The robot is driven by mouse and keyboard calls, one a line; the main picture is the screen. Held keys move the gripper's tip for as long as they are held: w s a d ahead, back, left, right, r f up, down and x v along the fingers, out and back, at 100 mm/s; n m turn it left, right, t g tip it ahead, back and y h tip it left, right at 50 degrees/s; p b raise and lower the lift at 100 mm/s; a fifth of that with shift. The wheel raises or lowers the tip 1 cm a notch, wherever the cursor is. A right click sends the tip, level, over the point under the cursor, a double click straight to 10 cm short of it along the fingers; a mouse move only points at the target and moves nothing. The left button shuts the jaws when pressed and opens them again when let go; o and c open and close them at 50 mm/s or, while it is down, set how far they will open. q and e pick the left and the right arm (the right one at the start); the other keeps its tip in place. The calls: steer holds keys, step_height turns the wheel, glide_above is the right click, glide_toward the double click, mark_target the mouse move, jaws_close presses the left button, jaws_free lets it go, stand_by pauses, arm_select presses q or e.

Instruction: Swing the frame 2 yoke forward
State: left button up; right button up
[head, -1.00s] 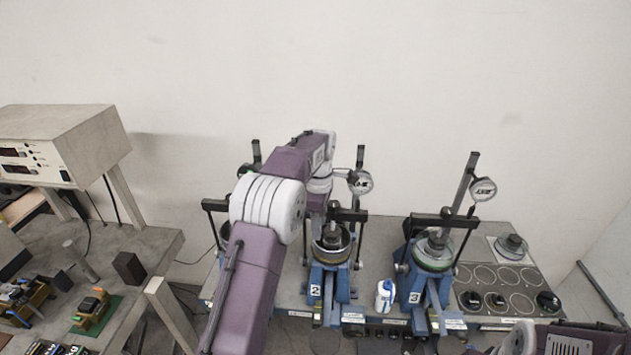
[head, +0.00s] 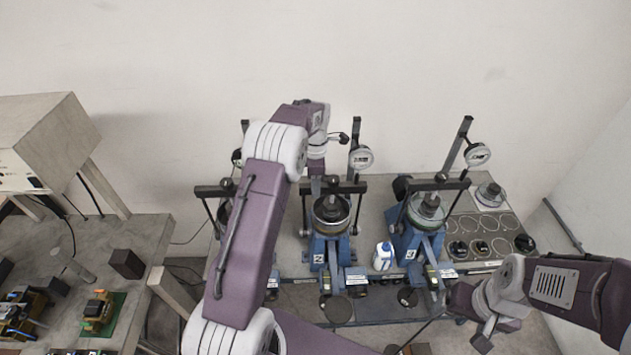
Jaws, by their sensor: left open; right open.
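Frame 2 (head: 330,250) is a blue lever frame with a "2" label, in the middle of the head view. Its yoke (head: 350,187) is a black crossbar with side legs, standing just behind the round dark-rimmed cup (head: 331,212). My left gripper (head: 316,173) points down at the yoke's crossbar, just left of its middle. It is open; whether it touches the bar cannot be told, as my wrist covers part of it. My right gripper (head: 466,302) is open at the lower right, in front of frame 3 and away from frame 2; its fingers are hard to make out.
Frame 3 (head: 420,240) stands to the right, with a white-blue bottle (head: 382,256) between it and frame 2. A dial gauge (head: 361,158) is on a post behind frame 2. My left arm largely hides the frame to the left. A grey bench (head: 140,240) is at the left.

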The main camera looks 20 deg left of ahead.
arm_select(q)
steer(key=shift+w+a+f, duration=0.35)
steer(key=shift+a+f, duration=0.05)
steer(key=shift+f, duration=0.3)
steer(key=shift+s+d+r, duration=0.15)
steer(key=shift+s+d, duration=0.05)
steer(key=shift+d, duration=0.3)
steer(key=shift+s+d+r, duration=0.15)
steer(key=shift+d, duration=0.05)
steer(key=c, duration=0.4)
steer(key=shift+s, duration=0.1)
jaws_close()
steer(key=shift+a, duration=0.15)
